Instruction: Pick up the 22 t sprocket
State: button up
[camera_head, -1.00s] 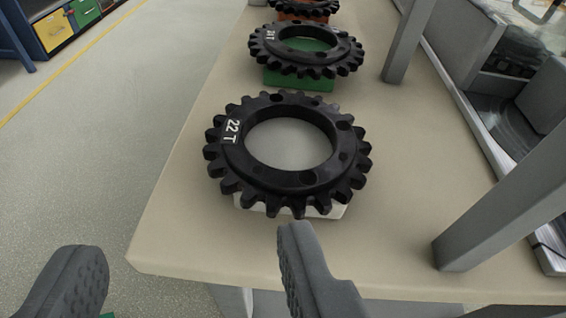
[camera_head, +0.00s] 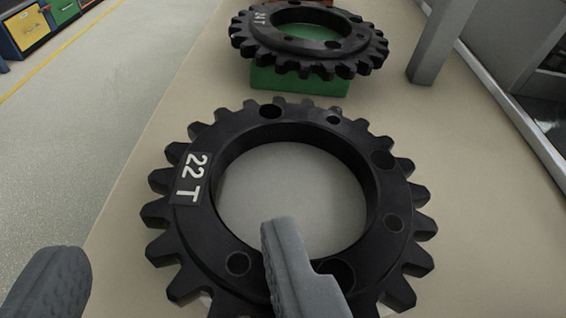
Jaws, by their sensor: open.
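The 22 t sprocket (camera_head: 195,225) is a black toothed ring with a white "22 T" label on its left side. It lies flat in the middle of the head camera view, and a pale block shows through its hole. My gripper (camera_head: 165,275) is open and empty. Its right finger appears over the front part of the ring and hole, hiding some of it. Its left finger is outside the ring, to the left, over the floor in the picture. I cannot tell how high the fingers are above the sprocket.
Another black sprocket (camera_head: 350,50), labelled "24 T", sits on a green block (camera_head: 300,82) behind. A grey post (camera_head: 440,40) stands at the back right of the beige bench (camera_head: 500,230). The bench's left edge drops to the floor.

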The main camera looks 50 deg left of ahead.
aim_at(176, 211)
jog(key=shift+b+x, duration=0.5)
jog(key=shift+x, duration=2)
jog(key=shift+f, duration=0.1)
jog(key=shift+s, duration=0.1)
grip_shut()
